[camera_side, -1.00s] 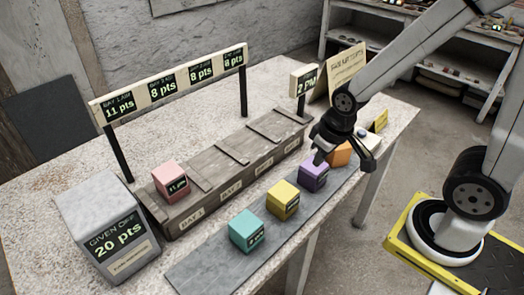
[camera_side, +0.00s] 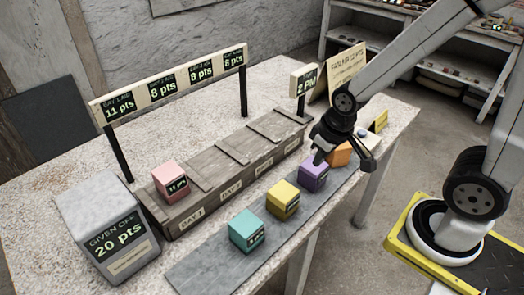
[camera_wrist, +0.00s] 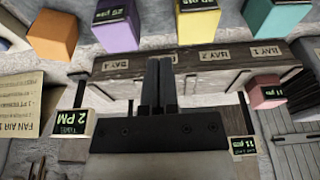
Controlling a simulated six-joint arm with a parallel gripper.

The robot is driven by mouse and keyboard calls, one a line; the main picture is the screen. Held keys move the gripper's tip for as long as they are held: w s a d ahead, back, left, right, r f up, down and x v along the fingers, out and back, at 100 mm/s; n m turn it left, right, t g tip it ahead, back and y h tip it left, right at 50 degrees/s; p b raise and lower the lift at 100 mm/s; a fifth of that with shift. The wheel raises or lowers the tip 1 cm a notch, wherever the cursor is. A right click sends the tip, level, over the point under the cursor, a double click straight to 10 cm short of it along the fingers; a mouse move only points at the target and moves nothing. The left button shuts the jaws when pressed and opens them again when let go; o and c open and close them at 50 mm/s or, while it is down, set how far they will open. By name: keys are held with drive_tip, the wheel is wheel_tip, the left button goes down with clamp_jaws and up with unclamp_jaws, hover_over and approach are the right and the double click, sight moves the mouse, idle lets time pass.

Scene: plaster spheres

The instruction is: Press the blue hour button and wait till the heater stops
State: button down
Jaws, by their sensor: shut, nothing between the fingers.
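The blue button (camera_side: 362,132) sits on a pale housing at the right end of the table, just right of my gripper in the side view. My gripper (camera_side: 318,159) is shut and empty, with its fingertips apart from the button, near the purple cube (camera_side: 313,177). In the wrist view the two fingers (camera_wrist: 159,80) lie side by side. The wooden heater with its numbered bays (camera_side: 232,183) carries a pink cube (camera_side: 170,181) at its left end. The clock sign (camera_side: 305,80) reads 2 PM. The grey block (camera_side: 112,232) reads "GIVEN OFF 20 pts".
Teal (camera_side: 247,231), yellow (camera_side: 283,199) and orange (camera_side: 340,153) cubes stand with the purple one on a grey strip (camera_side: 205,273). A score board (camera_side: 170,83) on posts spans the back. A notice card (camera_side: 347,72) stands behind my gripper.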

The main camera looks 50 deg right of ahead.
idle(0.3)
drive_tip(key=m+t+h, duration=0.4)
drive_tip(key=m+t, duration=0.2)
drive_tip(key=m, duration=0.8)
hover_over(364, 133)
drive_tip(key=shift+f, duration=0.65)
drive_tip(key=shift+a+f, duration=0.1)
drive_tip(key=shift+f, duration=0.1)
drive_tip(key=shift+f, duration=4.25)
